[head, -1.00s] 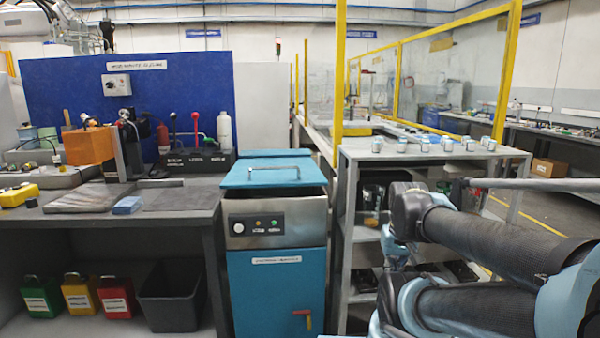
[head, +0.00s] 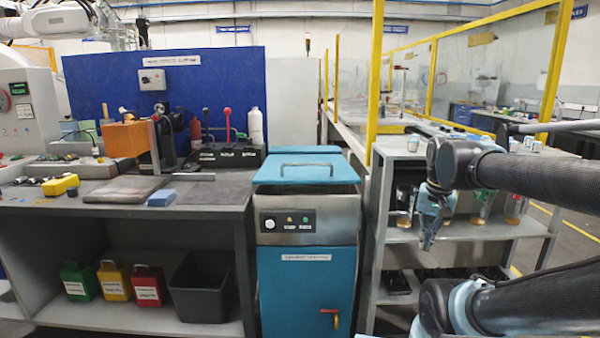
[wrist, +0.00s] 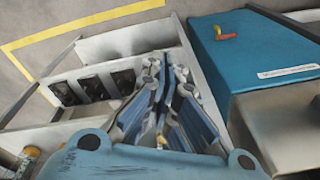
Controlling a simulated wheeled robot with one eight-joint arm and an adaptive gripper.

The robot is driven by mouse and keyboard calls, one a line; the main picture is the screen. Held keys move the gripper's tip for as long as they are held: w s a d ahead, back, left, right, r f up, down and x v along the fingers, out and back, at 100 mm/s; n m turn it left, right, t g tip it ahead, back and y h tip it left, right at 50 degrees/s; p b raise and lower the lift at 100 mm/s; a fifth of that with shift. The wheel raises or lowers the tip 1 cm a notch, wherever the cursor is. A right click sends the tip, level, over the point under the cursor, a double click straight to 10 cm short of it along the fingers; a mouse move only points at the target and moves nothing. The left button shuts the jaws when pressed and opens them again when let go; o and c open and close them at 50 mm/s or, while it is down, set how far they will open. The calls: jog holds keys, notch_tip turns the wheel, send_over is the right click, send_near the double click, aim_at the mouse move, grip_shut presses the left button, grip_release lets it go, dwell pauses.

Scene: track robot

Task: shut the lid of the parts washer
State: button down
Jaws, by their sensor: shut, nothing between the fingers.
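The parts washer (head: 305,275) is a teal cabinet with a steel upper part and a small control panel, in the middle of the head view. Its teal lid (head: 285,175) with a bar handle (head: 306,164) lies over the top, tilted a little. A narrow strip of steel shows under its front edge; I cannot tell if it is fully down. My gripper (head: 427,243) hangs shut and empty to the right of the washer, in front of the shelf rack. In the wrist view its fingers (wrist: 160,75) are together, with the washer's teal front (wrist: 262,55) beside them.
A steel shelf rack (head: 470,236) with glass jars stands close on the right. A workbench (head: 215,195) with a blue back panel stands on the left. Coloured bins (head: 115,282) sit under it. Yellow-framed glass panels (head: 500,60) rise behind.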

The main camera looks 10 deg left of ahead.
jog(key=w+a+r+m+g, duration=0.1)
jog(key=w+a+r+m, duration=0.2)
jog(key=w+a+r, duration=0.45)
notch_tip(320, 180, up, 19)
jog(key=m+g, duration=0.2)
jog(key=m, duration=0.8)
send_over(301, 179)
jog(key=shift+t+h, duration=0.3)
notch_tip(301, 179, down, 13)
jog(key=shift+s+f, duration=0.1)
jog(key=shift+f, duration=0.1)
jog(key=shift+f, duration=0.1)
